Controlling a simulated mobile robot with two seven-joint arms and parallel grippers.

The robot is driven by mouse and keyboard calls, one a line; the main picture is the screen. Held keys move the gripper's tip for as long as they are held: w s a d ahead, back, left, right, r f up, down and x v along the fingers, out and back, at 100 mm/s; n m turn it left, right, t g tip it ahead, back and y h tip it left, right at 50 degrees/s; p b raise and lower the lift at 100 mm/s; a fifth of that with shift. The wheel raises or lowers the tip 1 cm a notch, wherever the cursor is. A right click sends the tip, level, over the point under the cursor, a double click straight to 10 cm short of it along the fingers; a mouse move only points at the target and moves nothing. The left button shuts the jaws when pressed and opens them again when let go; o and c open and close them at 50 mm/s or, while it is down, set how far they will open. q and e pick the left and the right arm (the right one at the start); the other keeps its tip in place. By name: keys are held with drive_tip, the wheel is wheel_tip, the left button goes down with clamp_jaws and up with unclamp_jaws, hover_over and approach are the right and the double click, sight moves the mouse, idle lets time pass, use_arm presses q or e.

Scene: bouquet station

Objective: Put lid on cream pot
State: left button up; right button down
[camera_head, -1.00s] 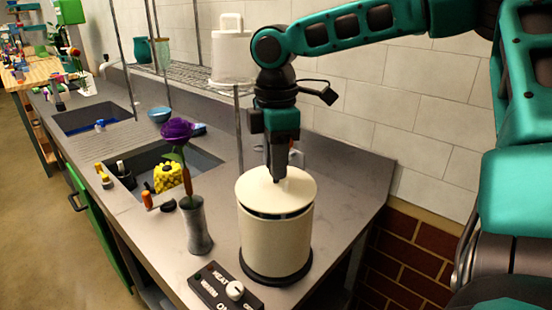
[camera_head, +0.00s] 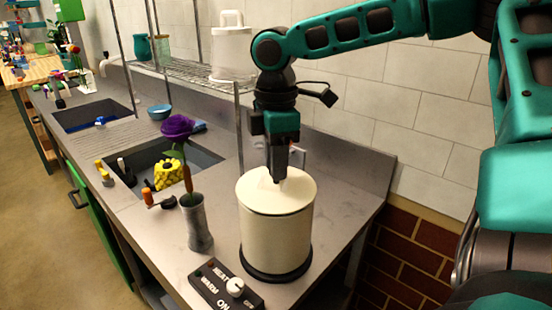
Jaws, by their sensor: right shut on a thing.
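The cream pot (camera_head: 275,243) stands upright on a dark round base near the front right of the counter. Its cream lid (camera_head: 300,187) lies level on the pot's rim, with only a thin dark line between them. My right gripper (camera_head: 278,178) points straight down over the lid's middle. Its fingers are shut on the lid's knob, which they mostly hide. My left gripper is out of view.
A grey vase (camera_head: 196,225) with a purple flower (camera_head: 177,127) stands close left of the pot. A control box with a knob (camera_head: 226,288) lies in front. A sink (camera_head: 165,165) is behind left, and a wire shelf (camera_head: 195,75) is at the back.

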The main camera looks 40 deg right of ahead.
drive_tip(key=shift+f, duration=0.3)
drive_tip(key=c, duration=0.8)
unclamp_jaws()
wheel_tip(320, 180, up, 13)
drive_tip(key=shift+f, duration=0.1)
idle(0.7)
